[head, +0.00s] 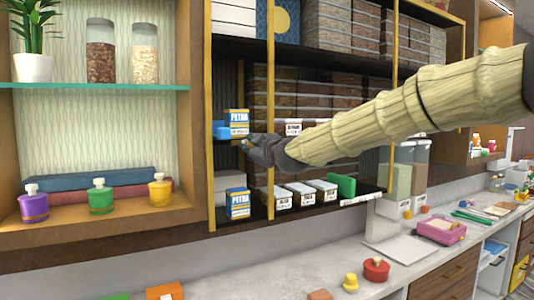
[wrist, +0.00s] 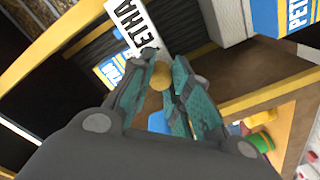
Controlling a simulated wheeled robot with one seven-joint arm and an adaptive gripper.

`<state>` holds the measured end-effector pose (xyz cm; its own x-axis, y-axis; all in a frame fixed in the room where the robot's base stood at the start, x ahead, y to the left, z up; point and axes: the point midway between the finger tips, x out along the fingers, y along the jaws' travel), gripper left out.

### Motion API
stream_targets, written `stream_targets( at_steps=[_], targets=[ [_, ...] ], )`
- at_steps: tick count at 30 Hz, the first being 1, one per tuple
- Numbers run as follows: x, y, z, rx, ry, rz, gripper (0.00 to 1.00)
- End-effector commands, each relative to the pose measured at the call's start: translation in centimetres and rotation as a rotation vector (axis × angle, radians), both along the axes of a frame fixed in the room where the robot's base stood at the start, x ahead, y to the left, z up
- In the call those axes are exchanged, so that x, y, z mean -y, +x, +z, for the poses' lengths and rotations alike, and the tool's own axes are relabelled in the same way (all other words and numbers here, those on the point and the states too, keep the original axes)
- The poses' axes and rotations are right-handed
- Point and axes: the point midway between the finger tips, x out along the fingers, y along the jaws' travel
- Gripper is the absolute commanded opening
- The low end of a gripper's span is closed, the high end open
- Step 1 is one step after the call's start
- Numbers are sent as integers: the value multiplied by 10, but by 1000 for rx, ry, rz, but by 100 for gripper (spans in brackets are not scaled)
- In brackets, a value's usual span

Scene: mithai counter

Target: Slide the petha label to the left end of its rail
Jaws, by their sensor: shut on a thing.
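The petha label (wrist: 133,27) is a white strip with black letters, tilted in the wrist view; the start of its word is cut off or hidden. A round tan knob (wrist: 161,77) sits just below it, between my fingertips. My gripper (wrist: 160,82) is shut on this knob, which appears to belong to the label. In the head view my gripper (head: 248,143) is at the front of the upper shelf, just below and right of a blue and yellow PETHA box (head: 238,117). The label and rail cannot be made out clearly there.
Another PETHA box (head: 238,204) stands on the lower shelf, beside several white-topped packs (head: 300,192) and a green block (head: 342,186). A yellow upright (head: 270,70) runs close right of my gripper. Jars (head: 101,50) stand on a glass shelf at left.

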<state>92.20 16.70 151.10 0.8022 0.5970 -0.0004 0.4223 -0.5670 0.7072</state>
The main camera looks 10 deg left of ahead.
Motion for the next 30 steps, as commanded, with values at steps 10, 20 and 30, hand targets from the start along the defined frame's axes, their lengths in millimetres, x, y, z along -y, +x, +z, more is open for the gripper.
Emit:
stream_targets(
  at_steps=[10, 20, 30],
  targets=[
    [-22, -17, 1, 2, 2, -3, 0],
    [-28, -19, 1, 1, 0, 2, 0],
    [-27, -19, 1, 1, 0, 2, 43]
  ],
)
